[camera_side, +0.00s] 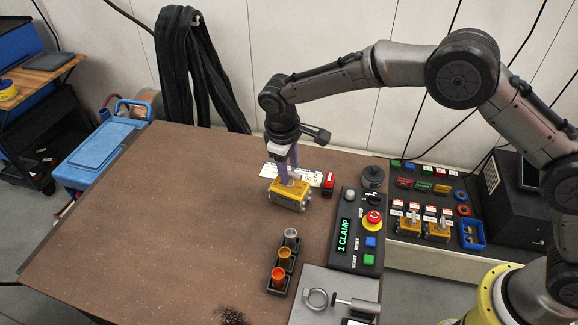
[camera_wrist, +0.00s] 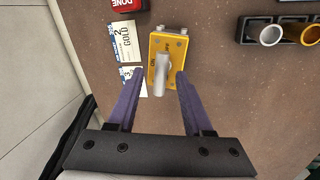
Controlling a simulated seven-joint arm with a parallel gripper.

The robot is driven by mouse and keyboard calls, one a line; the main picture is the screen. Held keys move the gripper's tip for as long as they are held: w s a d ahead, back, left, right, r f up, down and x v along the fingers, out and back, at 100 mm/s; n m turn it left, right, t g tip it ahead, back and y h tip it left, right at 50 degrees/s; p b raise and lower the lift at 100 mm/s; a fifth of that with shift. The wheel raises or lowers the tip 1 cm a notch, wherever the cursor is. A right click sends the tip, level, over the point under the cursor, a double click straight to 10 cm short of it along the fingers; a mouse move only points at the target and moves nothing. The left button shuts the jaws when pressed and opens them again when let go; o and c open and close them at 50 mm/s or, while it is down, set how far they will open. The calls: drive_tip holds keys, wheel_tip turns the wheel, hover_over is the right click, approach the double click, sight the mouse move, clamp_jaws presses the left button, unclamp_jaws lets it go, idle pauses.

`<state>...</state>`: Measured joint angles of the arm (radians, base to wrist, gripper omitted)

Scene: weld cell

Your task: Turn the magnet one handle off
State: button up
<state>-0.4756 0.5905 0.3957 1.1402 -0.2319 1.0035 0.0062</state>
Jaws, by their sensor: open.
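The yellow magnet block (camera_side: 290,197) sits on the brown table below my gripper (camera_side: 293,168). In the wrist view the magnet (camera_wrist: 169,45) has a pale grey handle (camera_wrist: 162,75) on top, pointing toward my gripper (camera_wrist: 159,76). My gripper's two purple fingers are spread apart, one on each side of the handle's near end. The fingers show a gap on both sides of the handle. Whether the fingertips are down at the handle's height I cannot tell.
White cards (camera_side: 281,175) and a red block (camera_side: 328,184) lie close to the magnet. A control box (camera_side: 345,262) showing "1 CLAMP" stands to the right. A black holder with cups (camera_side: 270,287) stands in front. Two more yellow magnets (camera_side: 409,226) sit on a side shelf. The table's left is clear.

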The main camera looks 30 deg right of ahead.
drive_tip(key=shift+r, duration=0.1)
wheel_tip(320, 180, up, 13)
drive_tip(key=s+a, duration=0.1)
drive_tip(key=a, duration=0.1)
drive_tip(key=shift+s+a+r, duration=0.15)
drive_tip(key=shift+s+r, duration=0.05)
drive_tip(key=shift+s, duration=0.1)
